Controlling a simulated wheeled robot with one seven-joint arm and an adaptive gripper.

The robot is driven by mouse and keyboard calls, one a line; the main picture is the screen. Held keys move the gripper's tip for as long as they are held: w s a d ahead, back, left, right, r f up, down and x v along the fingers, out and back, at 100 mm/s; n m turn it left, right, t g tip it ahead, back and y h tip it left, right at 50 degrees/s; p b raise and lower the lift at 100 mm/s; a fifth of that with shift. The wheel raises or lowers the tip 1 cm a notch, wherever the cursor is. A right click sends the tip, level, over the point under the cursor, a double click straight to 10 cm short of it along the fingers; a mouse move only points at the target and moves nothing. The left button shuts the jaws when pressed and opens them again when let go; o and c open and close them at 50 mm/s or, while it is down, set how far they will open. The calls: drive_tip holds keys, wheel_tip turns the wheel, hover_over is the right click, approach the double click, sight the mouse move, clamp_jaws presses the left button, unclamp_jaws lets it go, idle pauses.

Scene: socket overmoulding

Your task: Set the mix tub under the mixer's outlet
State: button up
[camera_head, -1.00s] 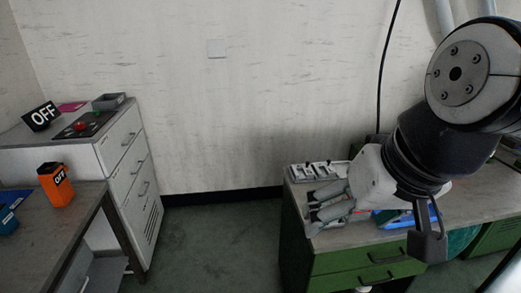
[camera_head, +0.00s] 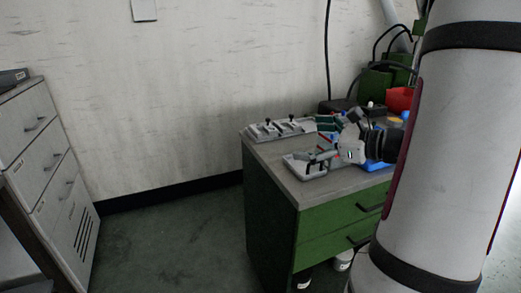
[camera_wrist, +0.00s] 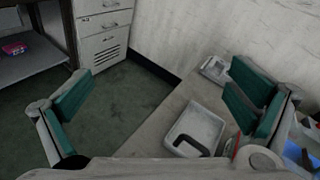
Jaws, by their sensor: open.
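A shallow light-grey open tub or tray (camera_head: 292,162) sits near the left front part of the green cabinet's top; I cannot tell whether it is the mix tub. In the wrist view it is a grey rectangular tray (camera_wrist: 207,122) with a dark curved piece at its near end. My gripper (camera_wrist: 160,85) is open, its teal-padded fingers wide apart with nothing between them. In the head view my gripper (camera_head: 322,140) is over the cabinet top, with one finger overlapping the tray. No mixer outlet can be made out clearly; my arm hides the right side.
A grey fixture with black knobs (camera_head: 280,128) lies at the worktop's back edge. Green equipment (camera_head: 376,84), a red item (camera_head: 399,99) and a blue item (camera_head: 376,164) stand at the right. Grey drawers (camera_head: 42,160) are at the left, with clear floor between.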

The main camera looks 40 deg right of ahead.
sight(335, 142)
drive_tip(key=s+d+f+m+h+b, duration=0.1)
drive_tip(key=s+d+f+m+h, duration=0.1)
drive_tip(key=d, duration=0.3)
drive_tip(key=s+d+f+m+t+h+b, duration=0.1)
drive_tip(key=s+d+f+m+h+b, duration=0.1)
drive_tip(key=d+f+m+h, duration=0.2)
drive_tip(key=s+d+f+m+t+h+b, duration=0.1)
drive_tip(key=s+d+f+m+h+b, duration=0.1)
drive_tip(key=d, duration=0.6)
drive_tip(key=shift+s+d+f+m+h, duration=0.15)
drive_tip(key=shift+s+f+m+h, duration=0.15)
drive_tip(key=shift+f+m+h, duration=0.3)
drive_tip(key=b+x, duration=0.1)
drive_tip(key=x, duration=0.6)
drive_tip(key=shift+w, duration=0.25)
drive_tip(key=shift+y, duration=0.3)
drive_tip(key=b+x, duration=0.1)
drive_tip(key=x, duration=0.1)
drive_tip(key=b+x, duration=0.1)
drive_tip(key=x, duration=0.1)
drive_tip(key=shift+w+f, duration=0.2)
drive_tip(key=shift+w, duration=0.55)
drive_tip(key=shift+r, duration=0.1)
drive_tip(key=c, duration=1.4)
drive_tip(key=shift+o, duration=0.2)
